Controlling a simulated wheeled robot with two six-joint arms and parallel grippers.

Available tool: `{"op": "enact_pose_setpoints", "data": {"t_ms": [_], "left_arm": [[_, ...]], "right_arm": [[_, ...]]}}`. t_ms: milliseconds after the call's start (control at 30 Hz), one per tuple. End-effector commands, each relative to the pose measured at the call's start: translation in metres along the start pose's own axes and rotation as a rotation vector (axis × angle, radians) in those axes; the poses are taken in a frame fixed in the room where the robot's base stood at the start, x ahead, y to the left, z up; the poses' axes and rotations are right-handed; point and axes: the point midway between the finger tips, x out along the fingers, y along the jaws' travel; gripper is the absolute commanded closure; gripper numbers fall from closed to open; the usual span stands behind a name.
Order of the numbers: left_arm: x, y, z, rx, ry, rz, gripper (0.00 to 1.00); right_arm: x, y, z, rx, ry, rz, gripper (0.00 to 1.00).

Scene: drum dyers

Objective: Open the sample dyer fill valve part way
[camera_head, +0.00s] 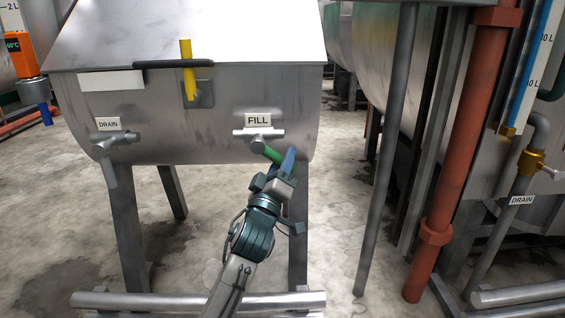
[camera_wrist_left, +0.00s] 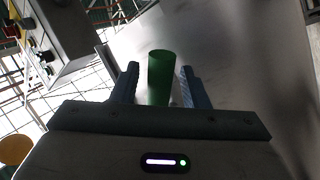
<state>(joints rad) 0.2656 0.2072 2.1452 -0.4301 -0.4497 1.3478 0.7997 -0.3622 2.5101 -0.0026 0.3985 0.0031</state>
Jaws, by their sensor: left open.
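The sample dyer (camera_head: 215,120) is a steel drum on legs. Its fill valve (camera_head: 258,145) sits on the lower right of the front, under a FILL label (camera_head: 258,120). The valve's green lever (camera_head: 268,153) slants down to the right. My left gripper (camera_head: 281,165) is at the lever's end, below and right of the valve. In the left wrist view the green lever (camera_wrist_left: 160,78) stands between the two blue fingers, with a gap on each side. The left gripper is open around it. My right gripper is not in view.
A drain valve (camera_head: 115,140) with a hanging grey lever is on the drum's left. A yellow handle (camera_head: 187,70) is above. A grey post (camera_head: 388,150) and a red pipe (camera_head: 450,150) stand to the right. A horizontal rail (camera_head: 120,301) runs low in front.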

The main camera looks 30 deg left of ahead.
Motion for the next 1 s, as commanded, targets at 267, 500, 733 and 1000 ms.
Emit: {"op": "enact_pose_setpoints", "data": {"t_ms": [267, 500, 733, 1000], "left_arm": [[-0.028, 0.0, 0.0, 0.0, -0.002, -0.002, 0.59], [-0.074, -0.001, 0.001, 0.001, -0.002, -0.002, 0.59], [-0.102, -0.001, 0.001, 0.001, -0.001, -0.001, 0.59], [-0.108, 0.0, 0.0, 0.0, 0.0, 0.0, 0.59]], "right_arm": [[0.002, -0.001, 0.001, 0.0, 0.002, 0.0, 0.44], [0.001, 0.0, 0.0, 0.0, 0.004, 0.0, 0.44], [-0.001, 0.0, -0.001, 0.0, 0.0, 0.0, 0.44], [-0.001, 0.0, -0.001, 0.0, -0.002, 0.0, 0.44]]}}
